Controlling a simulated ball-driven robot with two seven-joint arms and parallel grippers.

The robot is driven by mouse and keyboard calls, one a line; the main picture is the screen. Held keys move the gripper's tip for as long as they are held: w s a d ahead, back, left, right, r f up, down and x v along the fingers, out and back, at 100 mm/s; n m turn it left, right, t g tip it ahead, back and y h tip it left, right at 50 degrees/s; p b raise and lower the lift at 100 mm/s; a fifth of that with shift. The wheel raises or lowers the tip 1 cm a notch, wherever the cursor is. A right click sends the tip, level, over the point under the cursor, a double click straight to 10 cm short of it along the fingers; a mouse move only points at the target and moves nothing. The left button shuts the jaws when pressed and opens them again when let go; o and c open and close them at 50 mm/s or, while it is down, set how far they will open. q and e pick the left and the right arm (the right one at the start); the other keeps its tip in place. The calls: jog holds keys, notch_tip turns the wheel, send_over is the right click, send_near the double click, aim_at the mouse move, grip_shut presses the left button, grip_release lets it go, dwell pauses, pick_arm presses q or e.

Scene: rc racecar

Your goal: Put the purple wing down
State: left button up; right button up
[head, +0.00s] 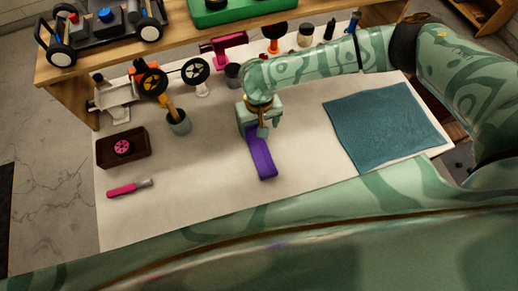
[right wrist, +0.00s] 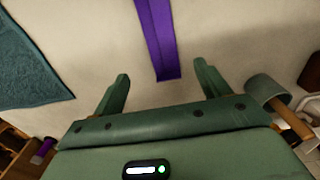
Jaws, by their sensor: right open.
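The purple wing (head: 262,158) is a long flat strip at the middle of the white work surface. It appears to lie on that surface. My right gripper (head: 262,128) is over the wing's far end in the head view, and hides part of that end. In the right wrist view the fingers of the right gripper (right wrist: 162,77) are spread apart. The end of the purple wing (right wrist: 158,40) shows between and beyond the fingertips, with a gap on each side. My left gripper is not in view.
A blue cloth (head: 385,120) lies at the right. A dark tray (head: 108,157) with a pink wheel and a pink-handled tool (head: 130,187) are at the left. A green cup (head: 178,123) stands left of my right gripper. A car chassis (head: 100,30) sits on the back shelf.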

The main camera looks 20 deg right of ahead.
jog(key=b, duration=0.2)
send_over(258, 145)
notch_tip(258, 145, down, 6)
jog(key=shift+d+r, duration=0.1)
jog(key=shift+r, duration=0.15)
jog(key=f+b, duration=0.1)
jog(key=f, duration=0.1)
jog(key=f+b, duration=0.1)
jog(key=f, duration=0.2)
jog(key=shift+w+a+f+b, duration=0.1)
jog(key=shift+a+f+b, duration=0.1)
jog(key=shift+f+b, duration=0.1)
jog(key=shift+r, duration=0.1)
jog(key=c, duration=1)
